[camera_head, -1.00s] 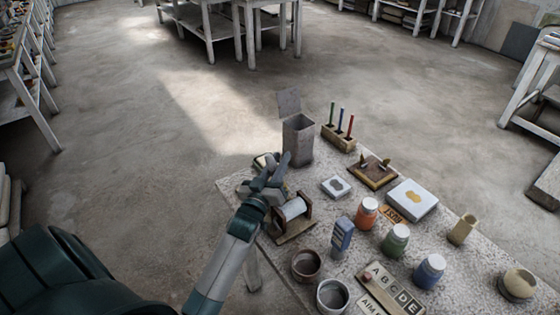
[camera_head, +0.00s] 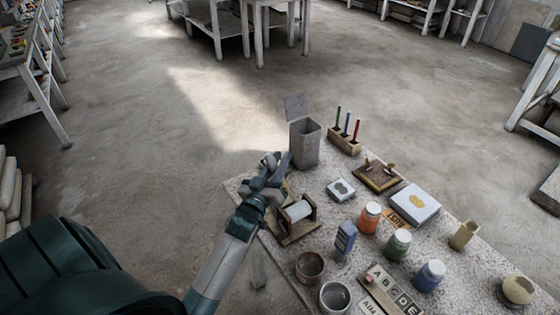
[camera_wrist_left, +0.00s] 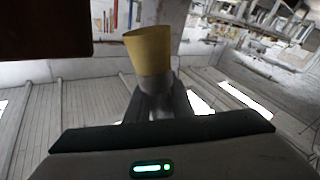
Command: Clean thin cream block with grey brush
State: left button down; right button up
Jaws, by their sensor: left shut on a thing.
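My left gripper (camera_head: 268,170) is above the far left corner of the table, beside the grey bin. It is shut on what looks like the grey brush; its tan, flared end (camera_wrist_left: 150,50) and grey lower part (camera_wrist_left: 155,88) show in the left wrist view. A small flat pale block (camera_head: 341,184) with a grey stain lies on the table, right of the gripper. A larger pale block (camera_head: 424,200) with a yellow stain lies further right. I cannot tell which is the thin cream block. My right gripper is not in view.
A grey open-lidded bin (camera_head: 305,148) and a pen holder (camera_head: 346,141) stand at the back. A spool on a wooden stand (camera_head: 297,211) is close to my left wrist. Orange (camera_head: 368,218), green (camera_head: 397,246) and blue (camera_head: 430,276) jars and two bowls crowd the front.

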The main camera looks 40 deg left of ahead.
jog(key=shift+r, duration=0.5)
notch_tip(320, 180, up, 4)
jog(key=p, duration=0.4)
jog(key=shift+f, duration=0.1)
dwell(0.8)
